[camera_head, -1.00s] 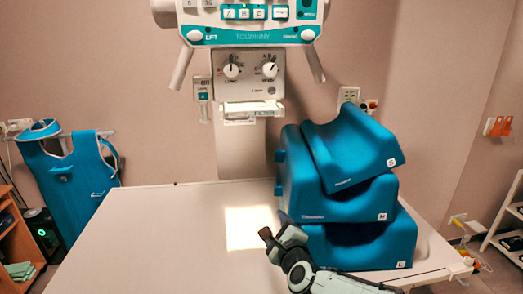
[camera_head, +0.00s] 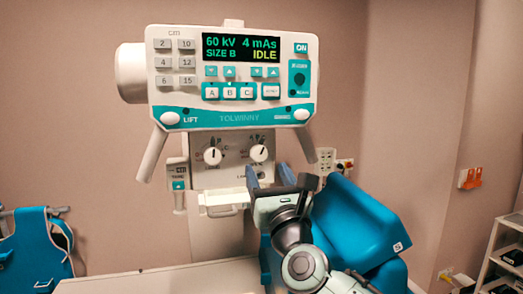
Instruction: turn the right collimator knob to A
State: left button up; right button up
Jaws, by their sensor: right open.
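The right collimator knob (camera_head: 259,153) is a round white dial on the grey collimator panel below the console. Its pointer looks tilted up to the right; the marks around it are too small to read. The left knob (camera_head: 212,156) sits beside it. The console display (camera_head: 241,48) reads 60 kV, 4 mAs, SIZE B, IDLE. My right gripper (camera_head: 281,181) is open and empty, its fingers pointing up, below and to the right of the right knob in the picture and apart from it. It covers the panel's lower right corner. My left gripper is out of view.
Blue foam wedges (camera_head: 355,222) stand behind my right arm. Two grey handles (camera_head: 151,153) hang from the console's sides. A white rail (camera_head: 222,199) juts out below the panel. The table (camera_head: 160,280) shows at the bottom; a blue apron (camera_head: 35,250) hangs at left.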

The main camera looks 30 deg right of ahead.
aim_at(260, 157)
jog(key=p+x, duration=0.2)
jog(key=x, duration=0.3)
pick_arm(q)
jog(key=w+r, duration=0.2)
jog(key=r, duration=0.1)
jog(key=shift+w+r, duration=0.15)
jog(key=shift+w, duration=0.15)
pick_arm(e)
jog(key=shift+f, duration=0.1)
jog(key=c, duration=1)
jog(key=shift+c, duration=0.2)
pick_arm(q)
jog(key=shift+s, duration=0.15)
